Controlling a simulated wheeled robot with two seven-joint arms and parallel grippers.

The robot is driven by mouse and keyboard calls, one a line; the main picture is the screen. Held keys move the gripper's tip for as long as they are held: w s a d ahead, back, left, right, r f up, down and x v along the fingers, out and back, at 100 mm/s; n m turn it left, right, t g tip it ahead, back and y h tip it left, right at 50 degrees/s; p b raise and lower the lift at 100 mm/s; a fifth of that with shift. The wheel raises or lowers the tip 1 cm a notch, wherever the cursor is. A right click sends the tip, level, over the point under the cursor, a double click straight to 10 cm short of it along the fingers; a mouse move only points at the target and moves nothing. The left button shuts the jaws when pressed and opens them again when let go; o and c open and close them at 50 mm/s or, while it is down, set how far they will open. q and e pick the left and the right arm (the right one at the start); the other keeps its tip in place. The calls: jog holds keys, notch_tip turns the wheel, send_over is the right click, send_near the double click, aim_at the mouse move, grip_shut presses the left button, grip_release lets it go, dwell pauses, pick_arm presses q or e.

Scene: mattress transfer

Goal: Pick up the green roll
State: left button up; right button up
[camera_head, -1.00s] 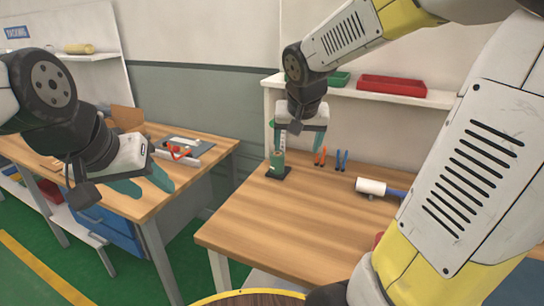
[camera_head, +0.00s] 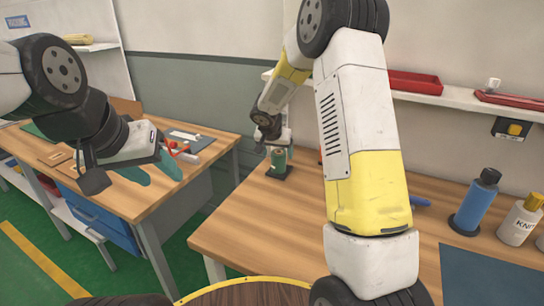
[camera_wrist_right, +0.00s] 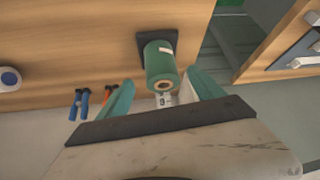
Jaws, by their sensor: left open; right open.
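The green roll (camera_head: 279,158) stands upright on a small black base on the wooden table, near its back left corner. In the right wrist view the green roll (camera_wrist_right: 160,62) lies ahead, with its open core end towards me. My right gripper (camera_wrist_right: 163,92) is open, with one teal finger to each side of the roll's near end; I cannot tell whether they touch it. My left gripper (camera_head: 154,172) is open and empty over the left workbench.
The wooden table (camera_head: 235,230) is clear in front of the roll. Orange and blue pliers (camera_wrist_right: 82,100) are beside it. A blue bottle (camera_head: 475,205) and a white bottle (camera_head: 520,220) stand at the right. A shelf with a red tray (camera_head: 412,82) runs along the back wall.

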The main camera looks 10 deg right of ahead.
aim_at(279, 159)
jog(key=x, duration=0.6)
jog(key=shift+w+f, duration=0.2)
jog(key=shift+f, duration=0.1)
grip_shut()
jog(key=shift+r, duration=0.1)
